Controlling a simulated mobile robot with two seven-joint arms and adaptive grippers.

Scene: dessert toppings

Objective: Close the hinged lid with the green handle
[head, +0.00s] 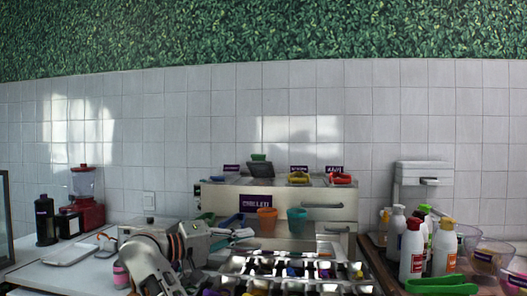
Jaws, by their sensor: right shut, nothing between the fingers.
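The hinged lid (257,169) is a dark panel with a green handle (258,157) along its top edge. It stands tilted up and open at the back of the white chilled unit. My right gripper (166,284) is low at the left front, at the end of a pale arm. It is shut and empty, small and dark in the picture, well below and left of the lid and apart from it. My left gripper is not in view.
A yellow handle (298,178) and a red handle (341,179) lie beside the lid. Orange (267,220) and teal (297,220) cups are at the unit's front. Topping bins (285,265) fill the front. White bottles (412,250) stand right; a red blender (85,205) stands left.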

